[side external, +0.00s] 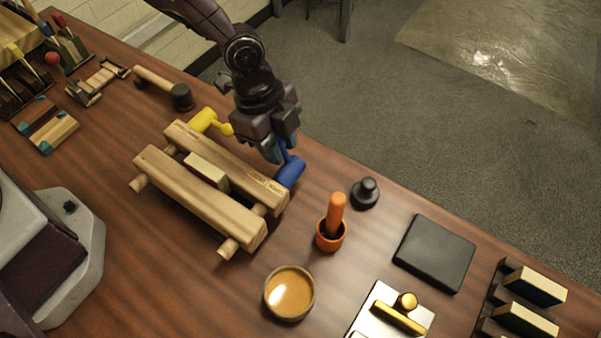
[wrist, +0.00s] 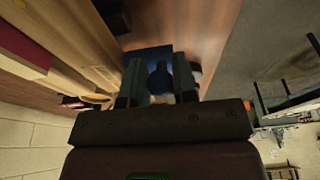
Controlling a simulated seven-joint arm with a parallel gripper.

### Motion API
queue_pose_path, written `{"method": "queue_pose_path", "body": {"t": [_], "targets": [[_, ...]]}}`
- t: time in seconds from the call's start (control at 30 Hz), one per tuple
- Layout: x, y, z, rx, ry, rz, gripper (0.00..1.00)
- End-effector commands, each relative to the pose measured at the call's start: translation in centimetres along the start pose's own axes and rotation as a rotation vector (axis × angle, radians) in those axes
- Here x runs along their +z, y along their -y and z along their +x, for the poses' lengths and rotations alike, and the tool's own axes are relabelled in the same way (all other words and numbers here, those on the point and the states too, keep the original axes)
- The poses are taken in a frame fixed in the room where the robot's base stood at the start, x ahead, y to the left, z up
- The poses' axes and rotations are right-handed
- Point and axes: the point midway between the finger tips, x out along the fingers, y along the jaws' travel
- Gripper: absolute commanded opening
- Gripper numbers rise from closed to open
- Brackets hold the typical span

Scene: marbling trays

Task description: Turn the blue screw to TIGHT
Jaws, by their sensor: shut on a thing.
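The blue screw (side external: 290,172) sits at the right end of the far beam of a wooden press (side external: 200,205). A yellow screw (side external: 205,120) is at the far left end of the same beam. My gripper (side external: 277,152) is at the blue screw and shut on its upper part, the handle side. In the wrist view the blue screw (wrist: 150,62) shows between the two fingers of my gripper (wrist: 158,82). A pale block with a dark edge (side external: 207,170) lies between the two beams. I cannot read a TIGHT mark.
A mallet (side external: 160,86) lies behind the press. To the right are an orange cup with a handle in it (side external: 330,236), a black knob (side external: 365,193), a bowl of amber liquid (side external: 289,292) and a black pad (side external: 434,252). The table's far edge runs close behind my gripper.

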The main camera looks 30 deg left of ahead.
Motion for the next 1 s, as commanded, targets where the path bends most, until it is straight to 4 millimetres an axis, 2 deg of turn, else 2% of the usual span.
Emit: {"method": "queue_pose_path", "body": {"t": [0.3,0.87,0.9,0.93,1.0], "targets": [[1.2,0.0,0.4,0.005,0.011,-0.007,0.05],[1.7,0.0,0.8,0.004,0.010,-0.005,0.05],[1.7,0.0,0.8,0.004,0.010,-0.005,0.28],[1.7,0.0,0.8,0.004,0.010,-0.005,0.35],[1.7,0.0,0.7,0.003,0.009,-0.005,0.36]]}}
